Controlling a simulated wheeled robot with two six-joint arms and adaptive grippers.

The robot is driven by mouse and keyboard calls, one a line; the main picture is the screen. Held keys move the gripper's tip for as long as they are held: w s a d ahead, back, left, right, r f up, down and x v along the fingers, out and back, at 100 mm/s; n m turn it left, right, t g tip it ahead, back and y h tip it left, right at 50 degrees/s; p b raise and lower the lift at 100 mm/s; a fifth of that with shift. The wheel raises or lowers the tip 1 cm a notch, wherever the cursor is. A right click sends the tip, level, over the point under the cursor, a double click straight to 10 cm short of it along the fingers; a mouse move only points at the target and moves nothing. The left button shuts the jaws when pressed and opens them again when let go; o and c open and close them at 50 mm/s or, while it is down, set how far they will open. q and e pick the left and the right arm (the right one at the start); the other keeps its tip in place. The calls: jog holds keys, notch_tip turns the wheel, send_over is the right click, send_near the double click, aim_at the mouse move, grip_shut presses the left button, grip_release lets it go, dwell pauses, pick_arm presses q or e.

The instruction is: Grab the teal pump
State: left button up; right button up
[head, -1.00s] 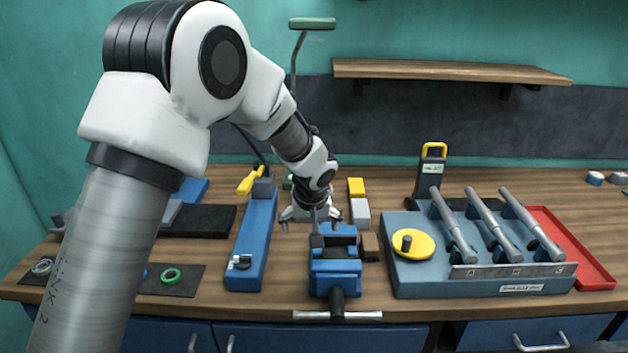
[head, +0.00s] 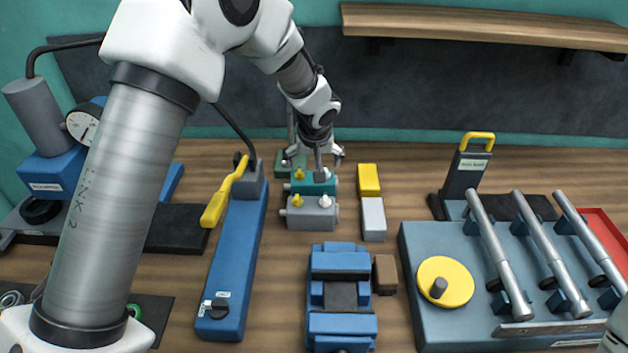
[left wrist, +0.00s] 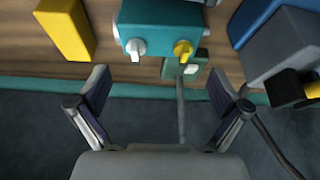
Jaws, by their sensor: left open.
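The teal pump (head: 314,184) is a small block with a yellow and a white knob, on the bench behind a similar grey pump (head: 312,214). The teal pump also shows at the top of the left wrist view (left wrist: 160,22), with a white and a yellow knob on its near face. My left gripper (head: 314,160) is open and empty, at the teal pump's far side in the head view. In the left wrist view its fingers (left wrist: 160,78) are apart, with the pump beyond the tips. I cannot tell the exact gap. My right gripper is not seen.
A yellow block (head: 368,179) and a light grey block (head: 373,218) stand right of the pumps. A blue unit with a yellow lever (head: 232,260) is to the left, a blue vise (head: 341,262) in front. A green-based stand (head: 284,162) is behind.

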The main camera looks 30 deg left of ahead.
aim_at(311, 187)
pick_arm(q)
jog(key=x, duration=0.2)
jog(key=p+x, duration=0.1)
jog(key=x, duration=0.2)
jog(key=shift+w+a+f, duration=0.1)
jog(key=shift+w+a, duration=0.2)
jog(key=shift+w, duration=0.2)
jog(key=shift+s+d+r, duration=0.15)
jog(key=shift+s+r, duration=0.05)
jog(key=shift+r, duration=0.05)
jog(key=shift+c, duration=0.7)
jog(key=shift+s, duration=0.1)
jog(key=c, duration=1.7)
jog(key=shift+o, duration=0.2)
jog(key=shift+r, duration=0.15)
